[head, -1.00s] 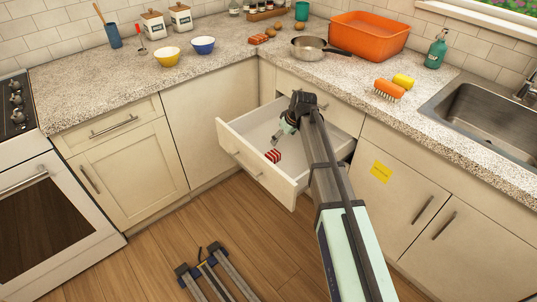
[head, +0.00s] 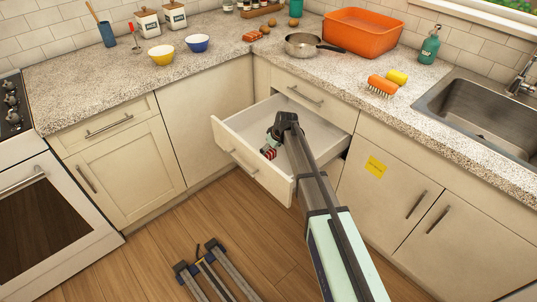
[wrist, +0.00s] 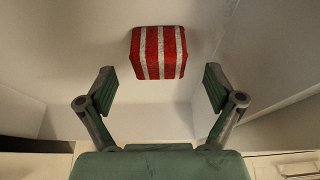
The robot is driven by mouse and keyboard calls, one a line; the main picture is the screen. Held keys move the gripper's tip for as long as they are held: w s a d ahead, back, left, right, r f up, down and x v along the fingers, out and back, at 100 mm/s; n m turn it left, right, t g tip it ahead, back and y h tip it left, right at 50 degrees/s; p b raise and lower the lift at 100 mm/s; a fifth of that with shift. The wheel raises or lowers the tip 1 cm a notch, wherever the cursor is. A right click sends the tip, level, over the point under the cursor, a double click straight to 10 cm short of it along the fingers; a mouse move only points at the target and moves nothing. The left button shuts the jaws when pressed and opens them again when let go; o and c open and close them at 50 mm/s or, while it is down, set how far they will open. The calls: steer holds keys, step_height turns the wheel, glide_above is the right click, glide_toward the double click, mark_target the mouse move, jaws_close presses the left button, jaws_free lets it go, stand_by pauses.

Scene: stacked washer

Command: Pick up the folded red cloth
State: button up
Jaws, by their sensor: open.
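The folded red cloth (wrist: 158,53) has white stripes and lies on the bottom of the open drawer. In the wrist view it is ahead of my gripper (wrist: 160,88), between the lines of the two fingers but beyond their tips. The fingers are spread wide with nothing between them. In the head view my gripper (head: 275,141) is inside the drawer (head: 303,131), just above the cloth (head: 267,153). My arm and gripper hide part of the cloth there, and contact cannot be told.
The drawer's front panel (head: 249,169) and side walls surround my gripper. A yellow note (head: 375,167) is on the cabinet door right of the drawer.

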mark_target(269, 151)
steer(key=x, duration=0.3)
steer(key=shift+w+f, duration=0.2)
steer(key=shift+f, duration=0.1)
steer(key=c, duration=1.2)
steer(key=shift+c, duration=0.2)
steer(key=shift+r, duration=0.15)
step_height(269, 151, up, 20)
steer(key=shift+b, duration=0.4)
steer(key=o, duration=0.5)
steer(key=c, duration=0.4)
steer(key=shift+o, duration=0.2)
steer(key=shift+s, duration=0.1)
